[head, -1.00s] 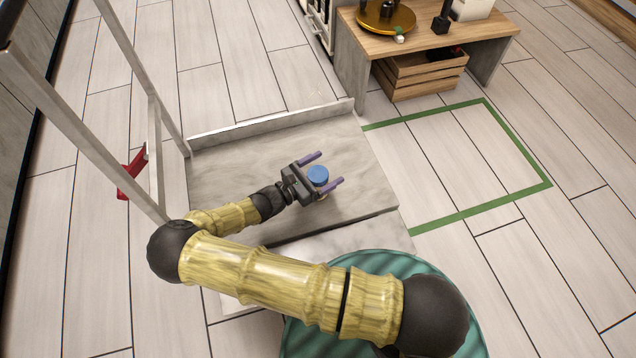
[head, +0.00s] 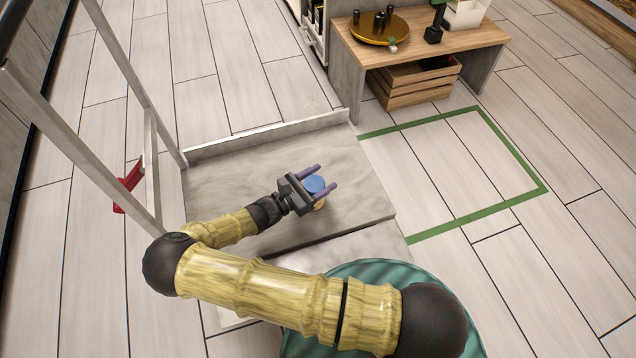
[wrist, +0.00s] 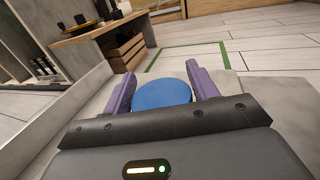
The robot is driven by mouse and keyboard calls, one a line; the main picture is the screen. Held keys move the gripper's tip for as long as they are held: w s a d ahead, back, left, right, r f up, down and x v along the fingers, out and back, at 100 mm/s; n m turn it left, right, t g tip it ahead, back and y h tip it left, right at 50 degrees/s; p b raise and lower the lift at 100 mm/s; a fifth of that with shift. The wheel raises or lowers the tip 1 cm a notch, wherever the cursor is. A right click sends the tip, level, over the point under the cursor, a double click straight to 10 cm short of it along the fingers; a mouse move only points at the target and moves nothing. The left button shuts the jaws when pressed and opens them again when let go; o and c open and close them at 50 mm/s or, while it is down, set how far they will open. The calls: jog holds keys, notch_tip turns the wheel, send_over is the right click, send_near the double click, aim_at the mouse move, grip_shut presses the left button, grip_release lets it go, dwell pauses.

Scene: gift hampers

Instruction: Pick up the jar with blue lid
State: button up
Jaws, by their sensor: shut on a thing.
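The jar with the blue lid (head: 314,184) is between the two purple fingers of my gripper (head: 319,180) in the head view. Its round blue lid shows from above, and a small tan part of the jar shows below it. In the wrist view the blue lid (wrist: 162,94) sits between the fingers (wrist: 161,90). My gripper is shut on the jar. The jar is over the grey marble-look surface (head: 240,180); I cannot tell whether it is touching it. The rest of the jar's body is hidden by the lid and my gripper.
A low raised edge (head: 265,135) runs along the surface's far side. A metal frame (head: 120,80) with a red part (head: 128,187) stands at left. A wooden table (head: 440,55) holds a gold round tray (head: 362,36), with a crate (head: 415,82) below. A green outline (head: 470,218) marks clear floor.

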notch_tip(320, 180, up, 10)
jog(key=p, duration=0.5)
jog(key=shift+f+p, duration=0.1)
jog(key=shift+p, duration=0.3)
